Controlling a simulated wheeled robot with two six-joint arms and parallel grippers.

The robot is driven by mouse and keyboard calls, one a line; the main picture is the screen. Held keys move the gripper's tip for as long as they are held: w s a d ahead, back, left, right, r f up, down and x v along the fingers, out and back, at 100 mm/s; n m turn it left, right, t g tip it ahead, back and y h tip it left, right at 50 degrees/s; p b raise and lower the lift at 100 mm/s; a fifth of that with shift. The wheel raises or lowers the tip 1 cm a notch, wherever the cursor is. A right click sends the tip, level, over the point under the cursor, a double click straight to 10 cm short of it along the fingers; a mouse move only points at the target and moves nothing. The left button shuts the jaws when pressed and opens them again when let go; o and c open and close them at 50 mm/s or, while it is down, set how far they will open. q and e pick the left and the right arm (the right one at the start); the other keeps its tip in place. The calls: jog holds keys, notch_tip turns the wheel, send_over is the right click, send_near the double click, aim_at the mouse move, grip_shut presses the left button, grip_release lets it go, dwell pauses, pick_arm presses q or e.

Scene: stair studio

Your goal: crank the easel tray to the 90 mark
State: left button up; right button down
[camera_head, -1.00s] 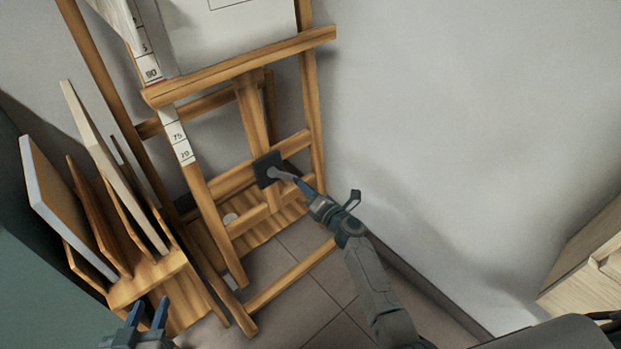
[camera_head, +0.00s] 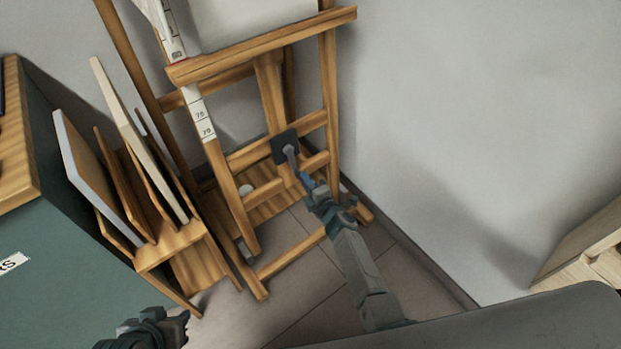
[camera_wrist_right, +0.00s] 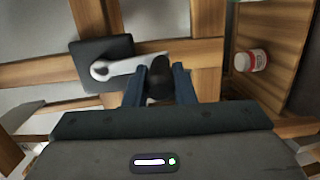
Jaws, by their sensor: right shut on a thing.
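The wooden easel (camera_head: 325,70) stands against the wall, with its tray (camera_head: 262,46) running across it under a white board. A white number scale (camera_head: 203,115) runs up its left post; marks near 75 and 70 show below the tray, and a mark that looks like 80 or 90 sits just above it. The dark crank plate (camera_head: 284,147) carries a grey crank arm (camera_wrist_right: 118,66) with a dark knob (camera_wrist_right: 160,82). My right gripper (camera_head: 306,180) is shut on the crank knob; it also shows in the right wrist view (camera_wrist_right: 160,88). My left gripper (camera_head: 184,328) is low at the left, its fingers partly hidden.
A wooden rack (camera_head: 180,245) with several upright panels stands left of the easel, beside a green cabinet (camera_head: 75,260). A small white jar (camera_wrist_right: 250,61) stands on the easel's lower shelf. A pale wooden drawer unit (camera_head: 585,250) is at the right.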

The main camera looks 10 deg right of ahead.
pick_arm(q)
jog(key=shift+s+a, duration=0.1)
pick_arm(e)
jog(key=shift+s+a+f, duration=0.2)
jog(key=shift+s+a, duration=0.1)
jog(key=c, duration=1.2)
grip_release()
jog(key=shift+r, duration=0.1)
jog(key=shift+w, duration=0.1)
jog(key=shift+s+d+r+p, duration=0.1)
jog(key=shift+s+d+p, duration=0.1)
jog(key=shift+s+p, duration=0.2)
pick_arm(q)
jog(key=shift+s+a+r+g+y+p, duration=0.35)
jog(key=shift+s+a+r+g+p, duration=0.2)
jog(key=shift+a+r+g, duration=0.15)
jog(key=shift+s+a+r+g+y+p, duration=0.35)
jog(key=shift+s+a+r+g+p, duration=0.2)
jog(key=shift+r, duration=0.25)
pick_arm(e)
jog(key=v, duration=1)
pick_arm(q)
jog(key=shift+d, duration=0.1)
